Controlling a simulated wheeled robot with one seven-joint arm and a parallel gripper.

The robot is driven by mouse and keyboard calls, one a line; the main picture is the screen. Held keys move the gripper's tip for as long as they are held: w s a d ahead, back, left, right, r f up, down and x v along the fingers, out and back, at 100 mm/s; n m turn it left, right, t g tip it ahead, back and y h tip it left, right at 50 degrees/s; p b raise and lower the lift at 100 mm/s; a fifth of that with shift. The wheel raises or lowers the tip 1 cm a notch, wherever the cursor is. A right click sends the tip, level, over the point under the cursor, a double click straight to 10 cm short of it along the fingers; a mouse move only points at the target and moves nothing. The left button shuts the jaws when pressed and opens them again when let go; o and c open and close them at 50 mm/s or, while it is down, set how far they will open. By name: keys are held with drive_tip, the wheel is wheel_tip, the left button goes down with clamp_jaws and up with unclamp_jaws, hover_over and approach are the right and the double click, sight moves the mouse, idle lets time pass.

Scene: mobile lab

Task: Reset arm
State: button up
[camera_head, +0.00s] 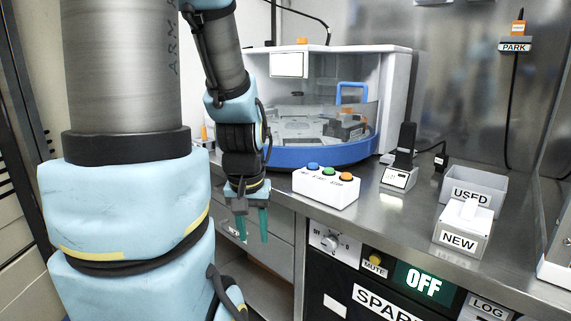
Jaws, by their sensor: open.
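My arm, with light blue covers and grey links, fills the left of the head view. My gripper (252,222) hangs at the end of it, pointing down, with two teal fingers spread apart and nothing between them. It is in front of the counter's front edge, left of the white button box (326,188) and above an open lower compartment.
The steel counter (400,215) carries a white machine with a blue base (315,152), a black handset on a stand (401,160), a USED bin (474,188) and a NEW box (462,232). Below is a panel with a green OFF display (423,285). A PARK sign (515,46) hangs on the wall.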

wheel_tip(320, 180, down, 5)
drive_tip(key=b, duration=0.4)
wheel_tip(320, 180, up, 20)
drive_tip(key=p, duration=2)
drive_tip(key=shift+s+g, duration=0.3)
drive_tip(key=shift+s, duration=0.15)
